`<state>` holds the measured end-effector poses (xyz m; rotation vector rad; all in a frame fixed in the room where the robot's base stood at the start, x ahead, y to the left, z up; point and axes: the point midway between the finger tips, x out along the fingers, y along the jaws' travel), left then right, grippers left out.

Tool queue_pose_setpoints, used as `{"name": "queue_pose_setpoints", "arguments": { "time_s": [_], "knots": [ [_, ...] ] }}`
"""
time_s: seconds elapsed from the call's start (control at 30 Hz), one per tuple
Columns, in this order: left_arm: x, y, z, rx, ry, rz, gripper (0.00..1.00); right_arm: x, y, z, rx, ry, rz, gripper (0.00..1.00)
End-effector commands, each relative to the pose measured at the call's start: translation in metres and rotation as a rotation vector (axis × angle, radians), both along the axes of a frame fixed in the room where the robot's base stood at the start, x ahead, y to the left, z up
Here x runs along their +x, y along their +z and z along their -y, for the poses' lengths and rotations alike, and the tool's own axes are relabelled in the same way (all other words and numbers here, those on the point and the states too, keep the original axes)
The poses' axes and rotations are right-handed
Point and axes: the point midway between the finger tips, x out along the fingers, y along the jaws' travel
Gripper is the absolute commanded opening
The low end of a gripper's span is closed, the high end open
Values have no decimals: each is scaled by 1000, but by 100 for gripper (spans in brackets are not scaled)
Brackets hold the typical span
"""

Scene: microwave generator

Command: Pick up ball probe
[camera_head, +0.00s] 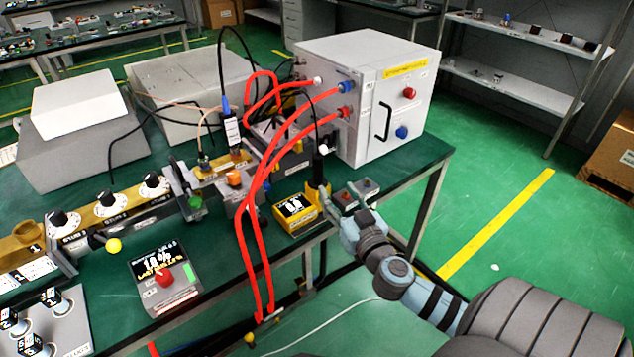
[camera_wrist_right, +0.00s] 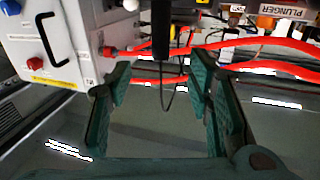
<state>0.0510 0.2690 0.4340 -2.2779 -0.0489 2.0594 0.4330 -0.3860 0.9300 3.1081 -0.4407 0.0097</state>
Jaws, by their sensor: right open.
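What looks like the ball probe (camera_head: 318,166) is a slim, dark upright rod with a white ball at its upper end, beside a yellow meter box at the table's right front. In the right wrist view a black rod (camera_wrist_right: 160,32) hangs down between the fingers, with a thin dark loop below it. My right gripper (camera_head: 325,196) is just below and beside the probe. Its green-padded fingers (camera_wrist_right: 160,100) are spread apart on either side of the rod, with gaps showing. My left gripper is not in view.
The white cabinet (camera_head: 365,95) stands behind the probe. Red cables (camera_head: 258,190) arch over the bench and hang past its front edge. The green floor at right is mostly clear.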

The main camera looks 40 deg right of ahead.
Motion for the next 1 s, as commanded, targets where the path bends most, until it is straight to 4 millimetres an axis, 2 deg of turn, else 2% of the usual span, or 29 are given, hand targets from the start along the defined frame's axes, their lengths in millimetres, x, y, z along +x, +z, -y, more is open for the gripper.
{"name": "queue_pose_setpoints", "arguments": {
  "time_s": [0.1, 0.2, 0.37, 0.53, 0.63, 0.83, 1.0],
  "knots": [
    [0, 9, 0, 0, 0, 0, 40, 32, 4, 10, 3, -5, 2, 47],
    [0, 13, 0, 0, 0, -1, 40, 55, 3, 17, 3, -4, -1, 47],
    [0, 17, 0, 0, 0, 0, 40, 76, 1, 22, 1, -2, -3, 47],
    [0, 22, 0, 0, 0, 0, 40, 108, 1, 28, 2, -4, -3, 47],
    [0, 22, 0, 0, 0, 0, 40, 119, 0, 32, 1, -2, -4, 47],
    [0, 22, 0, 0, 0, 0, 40, 121, -1, 32, 0, -1, -5, 47],
    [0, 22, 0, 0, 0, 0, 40, 120, -1, 32, 0, -1, -5, 19]
  ]
}}
